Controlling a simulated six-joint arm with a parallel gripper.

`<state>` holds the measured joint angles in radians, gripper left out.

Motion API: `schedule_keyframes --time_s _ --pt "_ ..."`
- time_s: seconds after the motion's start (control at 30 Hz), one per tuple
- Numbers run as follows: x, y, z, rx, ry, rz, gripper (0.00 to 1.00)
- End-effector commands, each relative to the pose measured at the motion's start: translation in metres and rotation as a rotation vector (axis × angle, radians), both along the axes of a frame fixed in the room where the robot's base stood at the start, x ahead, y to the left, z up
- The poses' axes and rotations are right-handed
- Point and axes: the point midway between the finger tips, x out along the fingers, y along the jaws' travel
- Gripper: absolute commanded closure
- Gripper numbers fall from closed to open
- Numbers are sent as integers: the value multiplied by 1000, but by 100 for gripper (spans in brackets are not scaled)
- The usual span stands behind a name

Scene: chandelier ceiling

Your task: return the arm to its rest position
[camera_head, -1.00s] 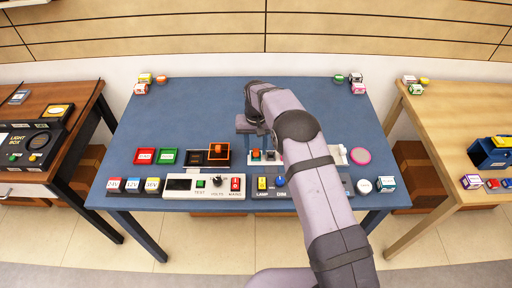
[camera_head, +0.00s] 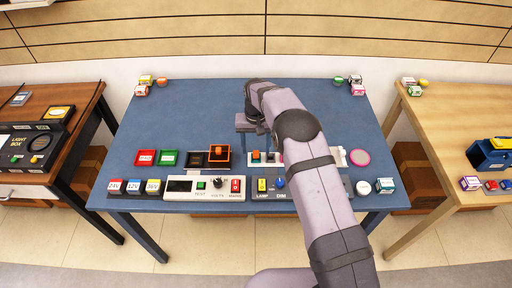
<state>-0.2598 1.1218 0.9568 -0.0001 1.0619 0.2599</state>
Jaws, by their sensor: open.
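My arm reaches up from the bottom right over the blue table (camera_head: 205,110). My gripper (camera_head: 251,128) is near the middle of the table, above its surface, with its fingers pointing toward the front edge. It is open, and I see nothing held in it. The wrist and forearm hide part of the table's right half and some of the devices there.
Below the gripper stand a white panel with an orange and a green part (camera_head: 262,157), an orange-framed box (camera_head: 219,156), and a white meter panel (camera_head: 204,187).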

Motion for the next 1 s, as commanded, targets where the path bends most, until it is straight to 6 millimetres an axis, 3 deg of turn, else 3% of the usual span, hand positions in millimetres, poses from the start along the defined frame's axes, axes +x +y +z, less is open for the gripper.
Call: schedule_keyframes --time_s 0.8,1.0 --pt "0 0 54 0 0 0 45" --pt "0 0 59 0 1 0 45"
